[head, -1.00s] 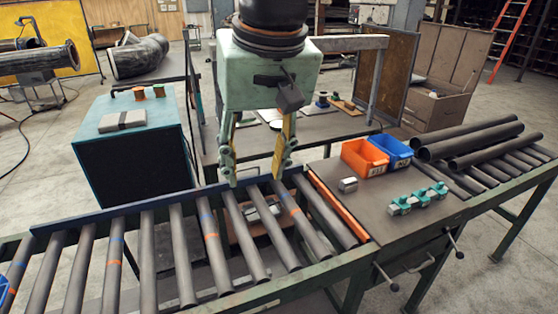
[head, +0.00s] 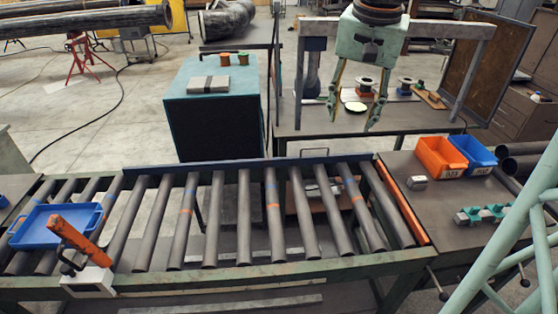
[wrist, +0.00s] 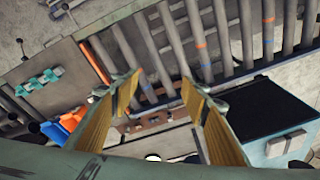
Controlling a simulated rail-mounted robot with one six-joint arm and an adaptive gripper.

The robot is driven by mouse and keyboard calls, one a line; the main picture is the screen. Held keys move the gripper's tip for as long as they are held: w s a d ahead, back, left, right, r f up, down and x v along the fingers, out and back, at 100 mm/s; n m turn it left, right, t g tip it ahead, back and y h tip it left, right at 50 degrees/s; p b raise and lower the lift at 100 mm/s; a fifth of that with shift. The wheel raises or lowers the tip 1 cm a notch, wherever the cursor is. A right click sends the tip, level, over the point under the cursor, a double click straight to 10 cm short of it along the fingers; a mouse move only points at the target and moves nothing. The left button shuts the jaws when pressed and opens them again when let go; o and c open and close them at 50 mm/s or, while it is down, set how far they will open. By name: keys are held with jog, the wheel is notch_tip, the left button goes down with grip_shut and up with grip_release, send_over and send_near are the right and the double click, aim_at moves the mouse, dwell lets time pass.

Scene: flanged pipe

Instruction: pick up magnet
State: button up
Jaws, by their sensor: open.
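I cannot tell for sure which thing is the magnet. A small silver-grey block (head: 417,183) lies on the right-hand bench, left of the orange bin. A white-grey block with an orange lever handle (head: 88,279) sits on the near left rail of the roller conveyor. My gripper (head: 351,118) is open and empty in the head view, high near the back bench and apart from both blocks. In the wrist view my gripper (wrist: 160,90) has its two yellow-lined fingers spread, with rollers and bench beyond them and nothing between the pads.
A roller conveyor (head: 245,215) crosses the front. A blue tray (head: 55,227) rests on its left end. An orange bin (head: 440,157), a blue bin (head: 474,153) and teal clamps (head: 485,214) are on the right bench. A teal cabinet (head: 213,110) and a metal frame stand behind.

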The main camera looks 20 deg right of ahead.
jog(key=w+d+f+m+p, duration=0.25)
jog(key=w+d, duration=0.25)
jog(key=d, duration=0.6)
jog(key=m+g+p, duration=0.2)
jog(key=m+p, duration=0.4)
jog(key=m, duration=0.4)
send_over(420, 178)
notch_tip(420, 178, down, 22)
jog(key=shift+w+f+n+y, duration=0.1)
jog(key=shift+f+n+y, duration=0.15)
jog(key=shift+y, duration=0.15)
jog(key=shift+f, duration=0.1)
jog(key=shift+f+p, duration=0.6)
jog(key=shift+f, duration=3.6)
jog(key=shift+f, duration=0.1)
jog(key=shift+f+p, duration=0.7)
jog(key=shift+f, duration=1.75)
